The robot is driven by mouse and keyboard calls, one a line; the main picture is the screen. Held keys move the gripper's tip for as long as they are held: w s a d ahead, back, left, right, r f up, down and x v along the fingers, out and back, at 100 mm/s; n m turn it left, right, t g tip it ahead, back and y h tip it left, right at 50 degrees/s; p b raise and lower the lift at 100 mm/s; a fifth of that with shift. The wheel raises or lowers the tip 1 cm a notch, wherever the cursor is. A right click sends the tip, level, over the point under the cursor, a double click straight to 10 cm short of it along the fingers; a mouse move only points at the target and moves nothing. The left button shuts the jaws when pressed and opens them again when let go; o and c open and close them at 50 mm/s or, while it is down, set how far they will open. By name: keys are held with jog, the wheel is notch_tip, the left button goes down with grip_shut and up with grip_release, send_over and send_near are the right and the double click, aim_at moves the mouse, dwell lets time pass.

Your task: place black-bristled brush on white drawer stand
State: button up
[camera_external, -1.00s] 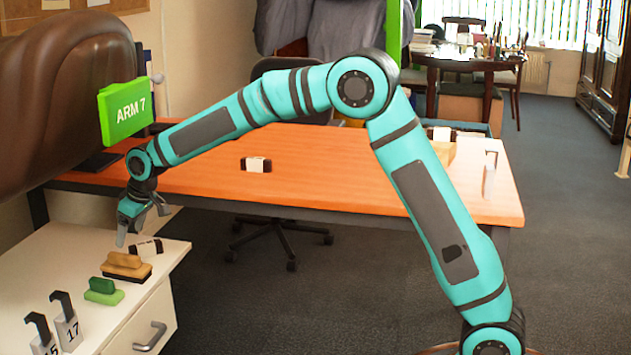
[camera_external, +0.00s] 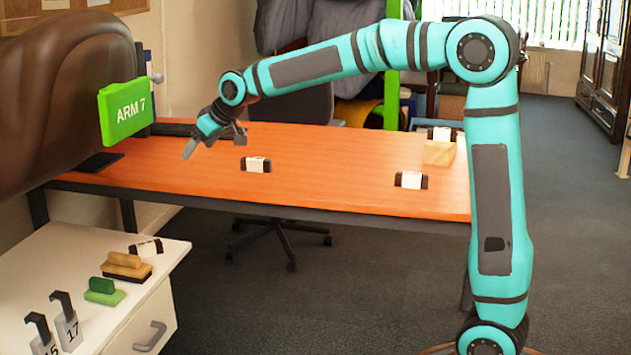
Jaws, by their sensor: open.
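The black-bristled brush (camera_external: 127,267) has a tan wooden body and dark bristles. It rests on top of the white drawer stand (camera_external: 82,246) at the lower left. My gripper (camera_external: 213,153) is open and empty, above the left part of the orange table. It is up and to the right of the brush, well apart from it.
A green block-like brush (camera_external: 103,292) and two numbered hooked pieces (camera_external: 66,320) stand on the drawer stand, with a black-and-white item (camera_external: 146,247) behind. The orange table (camera_external: 330,170) carries similar items (camera_external: 256,165) (camera_external: 411,180) and a tan block (camera_external: 439,152). Its middle is clear.

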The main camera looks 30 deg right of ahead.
jog(key=s+d+r+m+t, duration=0.1)
jog(key=s+d+r+t, duration=0.1)
jog(key=s+d+r, duration=0.4)
jog(key=s+d+r+m+t, duration=0.1)
jog(key=s+d+r, duration=0.2)
jog(key=d, duration=0.6)
jog(key=s+d+r+m+t, duration=0.1)
jog(key=s+d+r+t, duration=0.1)
jog(key=s+d+r, duration=0.4)
jog(key=s+d+r+m+t+h, duration=0.1)
jog(key=s+d+t+h, duration=0.1)
jog(key=s+d, duration=0.6)
jog(key=s+d+r+m+t+h, duration=0.2)
jog(key=s+d, duration=0.5)
jog(key=s, duration=0.6)
jog(key=shift+d+t, duration=0.35)
jog(key=shift+t, duration=0.35)
